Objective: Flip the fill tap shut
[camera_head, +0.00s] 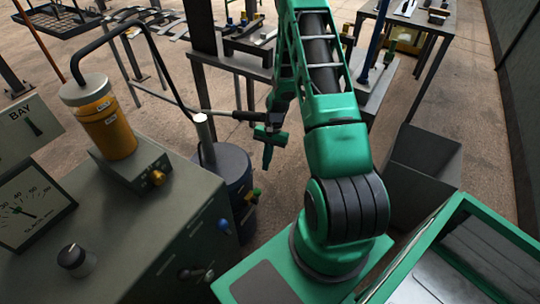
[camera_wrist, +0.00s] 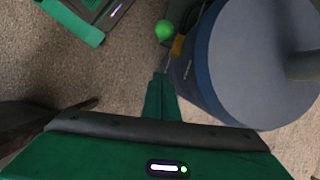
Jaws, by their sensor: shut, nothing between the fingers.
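A small tap (camera_head: 249,196) with a brass-coloured body and a green knob sticks out from the side of a blue-grey drum (camera_head: 238,172). In the wrist view its green ball knob (camera_wrist: 164,30) and orange-brass body (camera_wrist: 178,45) show beside the drum (camera_wrist: 250,60). No label names it as the fill tap. My gripper (camera_head: 267,160) is shut and empty, pointing down to the right of the drum, above and apart from the tap. In the wrist view the closed fingertips (camera_wrist: 160,80) point toward the tap, below the green knob in the picture.
A post (camera_head: 204,128) rises from the drum. Work tables stand behind. A dark bin (camera_head: 425,155) stands at right.

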